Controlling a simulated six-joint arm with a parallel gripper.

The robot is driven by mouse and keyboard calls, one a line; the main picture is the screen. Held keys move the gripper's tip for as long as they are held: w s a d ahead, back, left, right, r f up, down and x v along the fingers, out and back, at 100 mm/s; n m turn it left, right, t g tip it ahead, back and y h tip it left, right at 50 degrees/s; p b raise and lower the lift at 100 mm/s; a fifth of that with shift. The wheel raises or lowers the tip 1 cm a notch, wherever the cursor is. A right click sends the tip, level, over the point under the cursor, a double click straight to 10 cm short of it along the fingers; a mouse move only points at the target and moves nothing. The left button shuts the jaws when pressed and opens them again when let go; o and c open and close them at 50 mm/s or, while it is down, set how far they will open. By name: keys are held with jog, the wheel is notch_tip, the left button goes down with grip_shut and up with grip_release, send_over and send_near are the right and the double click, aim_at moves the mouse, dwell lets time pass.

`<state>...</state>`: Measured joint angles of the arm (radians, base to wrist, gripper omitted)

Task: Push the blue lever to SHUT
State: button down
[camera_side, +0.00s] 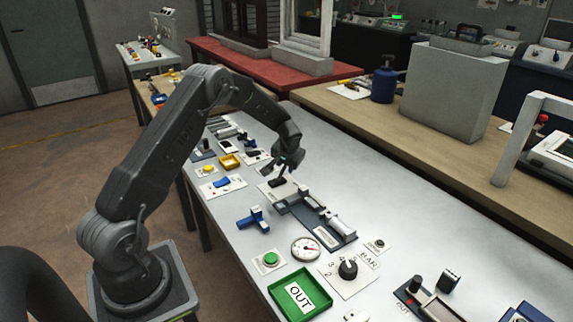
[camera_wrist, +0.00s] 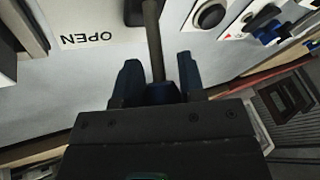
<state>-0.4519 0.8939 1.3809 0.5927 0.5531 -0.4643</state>
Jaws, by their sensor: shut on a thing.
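The blue lever shows in the wrist view as a blue knob (camera_wrist: 163,93) on a grey rod that runs up out of the picture. My gripper (camera_wrist: 158,76) has one dark finger on each side of the knob and is shut on it. In the side view my gripper (camera_side: 281,171) is low over a white plate with a dark base (camera_side: 277,183); the lever's knob is hidden there. An OPEN label (camera_wrist: 87,39) reads upside down to the left of the rod in the wrist view. No SHUT label is visible in either view.
Near the lever on the grey bench are a dark slide rail (camera_side: 318,220), a blue handle (camera_side: 254,218) and a yellow tray (camera_side: 230,161). Nearer the camera are a round gauge (camera_side: 305,249) and a green OUT tray (camera_side: 277,287). Buttons show at upper right in the wrist view.

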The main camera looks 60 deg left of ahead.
jog(key=shift+s+a+r+n+t, duration=0.1)
jog(key=shift+s+r+n+t, duration=0.25)
jog(key=shift+t, duration=0.3)
jog(key=shift+s+r+n+t, duration=0.1)
jog(key=shift+s+t, duration=0.35)
jog(key=shift+t, duration=0.2)
jog(key=c, duration=0.8)
grip_release()
jog(key=v, duration=1.4)
jog(key=shift+f, duration=0.15)
jog(key=shift+c, duration=0.3)
